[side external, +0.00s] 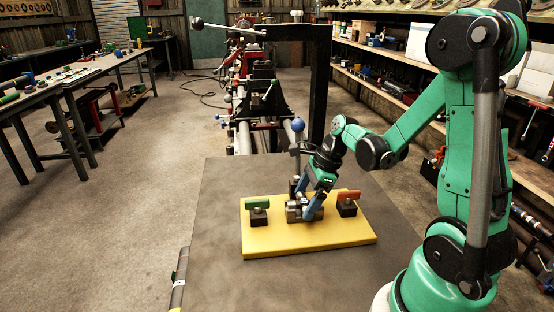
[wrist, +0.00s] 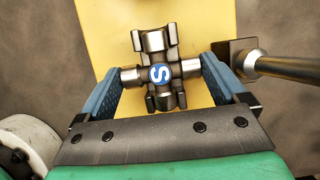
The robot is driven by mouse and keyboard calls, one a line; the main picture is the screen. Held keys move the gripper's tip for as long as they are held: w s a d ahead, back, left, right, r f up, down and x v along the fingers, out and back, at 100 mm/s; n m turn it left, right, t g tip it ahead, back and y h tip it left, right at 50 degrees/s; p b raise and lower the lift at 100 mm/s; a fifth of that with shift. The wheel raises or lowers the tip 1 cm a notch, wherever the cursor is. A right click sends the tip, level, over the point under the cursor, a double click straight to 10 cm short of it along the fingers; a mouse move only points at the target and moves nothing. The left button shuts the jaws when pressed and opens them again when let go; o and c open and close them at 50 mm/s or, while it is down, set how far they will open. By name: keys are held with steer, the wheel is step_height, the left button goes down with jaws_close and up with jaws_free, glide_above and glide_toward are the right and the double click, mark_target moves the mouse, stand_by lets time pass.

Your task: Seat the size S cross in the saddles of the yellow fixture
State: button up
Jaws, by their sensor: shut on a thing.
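The size S cross (wrist: 160,74) is a grey metal cross with a blue round S label. My gripper (wrist: 164,73) is shut on it, its blue fingers against the left and right arm ends. The cross's other two arms lie toward metal forked saddles (wrist: 154,40) at top and bottom of the wrist view; I cannot tell whether they rest fully in them. In the side view my gripper (side external: 309,213) is low over the middle of the yellow fixture (side external: 280,244), partly hiding the cross and saddles.
A post with a blue ball knob (side external: 298,125) rises behind my gripper. The grey table (side external: 215,280) is bare around the fixture.

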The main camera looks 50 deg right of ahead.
steer(key=o, duration=1.3)
steer(key=shift+v, duration=2.8)
steer(key=a+r+n+t+h, duration=0.1)
steer(key=a+n, duration=0.5)
steer(key=n, duration=0.7)
steer(key=a+r+n+t+h, duration=0.2)
steer(key=a+n, duration=0.5)
steer(key=n, duration=0.7)
steer(key=shift+w+r+t, duration=0.3)
steer(key=shift+r+t, duration=0.2)
steer(key=shift+r, duration=0.1)
